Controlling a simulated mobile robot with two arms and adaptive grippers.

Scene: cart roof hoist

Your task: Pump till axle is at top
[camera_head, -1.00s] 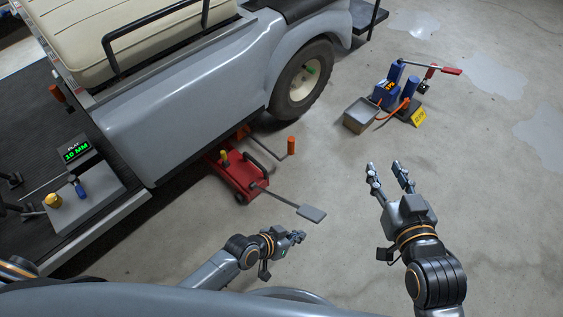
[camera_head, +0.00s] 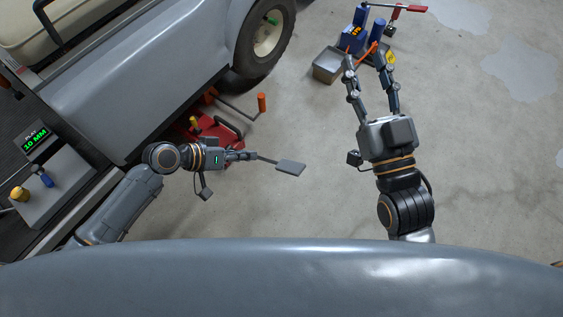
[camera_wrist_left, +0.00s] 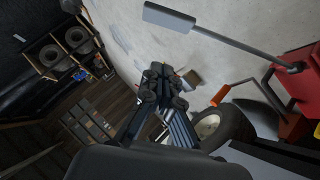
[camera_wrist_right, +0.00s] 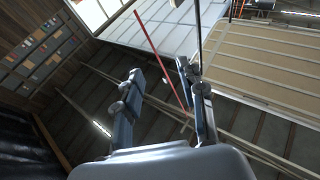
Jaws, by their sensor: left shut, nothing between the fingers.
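A red floor jack (camera_head: 185,126) stands beside the grey cart, partly hidden behind my left gripper. Its lever ends in a grey pedal plate (camera_head: 290,168). The plate also shows at the top of the left wrist view (camera_wrist_left: 168,17), apart from the fingers. My left gripper (camera_head: 254,155) is shut and empty, its tips by the lever's rod in the head view. I cannot tell its height above the rod. My right gripper (camera_head: 366,62) is open and empty over the floor, in front of the blue pump unit (camera_head: 355,37). The cart's axle is hidden; its wheel (camera_head: 266,35) shows.
An orange-ended handle (camera_head: 262,103) sticks up beside the jack. A grey open box (camera_head: 327,68) stands by the blue unit, which has a red-ended lever (camera_head: 410,8). A "PLAY 10 MM" display (camera_head: 36,140) stands at left. The floor at right is clear.

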